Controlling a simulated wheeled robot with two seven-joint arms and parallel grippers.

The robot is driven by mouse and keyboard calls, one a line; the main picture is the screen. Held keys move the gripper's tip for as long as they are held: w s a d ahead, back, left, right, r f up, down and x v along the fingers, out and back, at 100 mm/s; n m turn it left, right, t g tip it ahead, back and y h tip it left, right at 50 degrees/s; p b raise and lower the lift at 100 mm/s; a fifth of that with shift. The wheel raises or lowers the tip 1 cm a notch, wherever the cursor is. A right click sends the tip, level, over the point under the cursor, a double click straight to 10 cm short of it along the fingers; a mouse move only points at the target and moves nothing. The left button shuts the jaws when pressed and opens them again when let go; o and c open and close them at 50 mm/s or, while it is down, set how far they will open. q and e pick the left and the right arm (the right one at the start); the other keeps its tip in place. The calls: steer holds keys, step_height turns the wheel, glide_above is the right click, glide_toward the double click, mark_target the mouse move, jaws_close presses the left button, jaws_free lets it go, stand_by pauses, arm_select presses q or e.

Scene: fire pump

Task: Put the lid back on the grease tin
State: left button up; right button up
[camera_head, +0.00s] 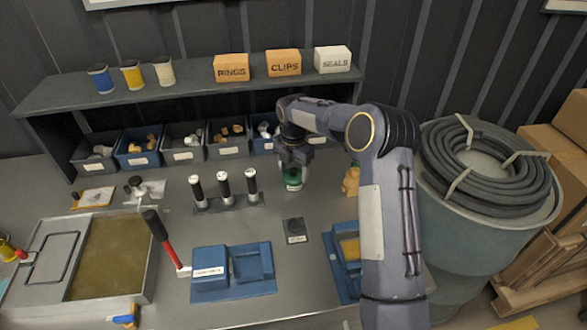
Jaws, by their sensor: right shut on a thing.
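The grease tin (293,186) is a small green can with a pale label, upright on the grey bench near the middle. My right gripper (292,168) points down right over the tin and is shut. It seems to hold the green lid at the top of the tin, but the fingers hide most of it. I cannot tell whether the lid touches the rim. A dark square pad (296,238) with a round black shape and a label lies in front of the tin. My left gripper is not in view.
Black-and-white handled tools (224,184) stand in a rack left of the tin. A yellowish object (351,181) stands close on its right. Bins (183,155) line the back under a shelf (190,82).

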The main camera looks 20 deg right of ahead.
stand_by(0.7)
steer(key=o, duration=1)
steer(key=shift+o, duration=0.5)
steer(key=shift+o, duration=0.8)
steer(key=shift+r+p, duration=2.85)
steer(key=shift+r, duration=0.65)
